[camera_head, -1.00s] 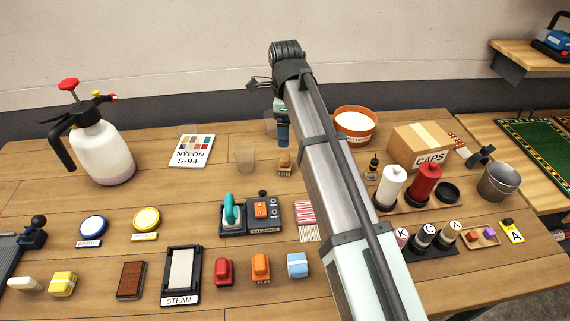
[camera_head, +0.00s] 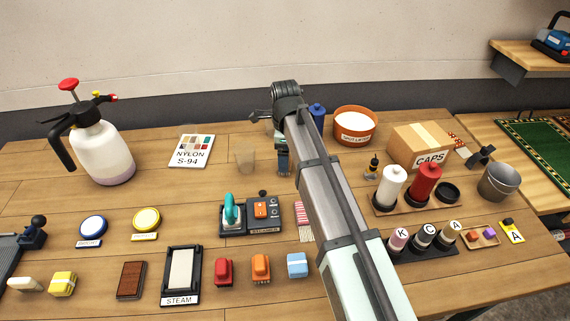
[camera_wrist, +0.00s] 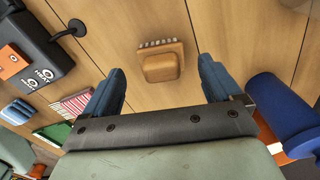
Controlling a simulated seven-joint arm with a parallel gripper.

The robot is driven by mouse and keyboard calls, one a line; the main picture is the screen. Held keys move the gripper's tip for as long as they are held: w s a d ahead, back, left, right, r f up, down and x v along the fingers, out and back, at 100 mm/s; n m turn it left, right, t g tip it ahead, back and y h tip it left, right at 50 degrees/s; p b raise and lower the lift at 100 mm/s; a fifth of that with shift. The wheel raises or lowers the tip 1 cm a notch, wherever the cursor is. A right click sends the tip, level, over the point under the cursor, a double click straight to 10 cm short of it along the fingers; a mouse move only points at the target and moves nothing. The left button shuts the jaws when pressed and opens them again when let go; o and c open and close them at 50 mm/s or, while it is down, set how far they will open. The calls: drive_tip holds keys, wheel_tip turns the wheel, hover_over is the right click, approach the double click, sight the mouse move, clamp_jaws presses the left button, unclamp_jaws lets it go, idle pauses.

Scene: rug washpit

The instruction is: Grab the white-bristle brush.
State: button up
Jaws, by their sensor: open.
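A small wooden brush with a row of pale bristles (camera_wrist: 161,62) lies on the table in the wrist view. It sits between and slightly beyond the two blue fingertips of my gripper (camera_wrist: 161,82). The fingers are apart, with bare table showing on both sides of the brush, and nothing is held. In the head view my gripper (camera_head: 283,160) hangs over the back middle of the table and hides the brush. I cannot tell its exact height above the brush.
A dark blue cylinder (camera_wrist: 278,105) stands close to the right finger in the wrist view. A clear cup (camera_head: 245,159) stands left of my gripper. A black tray with a teal-handled tool (camera_head: 231,213) lies in front. An orange bowl (camera_head: 355,126) is behind right.

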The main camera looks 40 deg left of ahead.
drive_tip(key=shift+f, duration=1.85)
drive_tip(key=shift+c, duration=0.4)
drive_tip(key=c, duration=1.1)
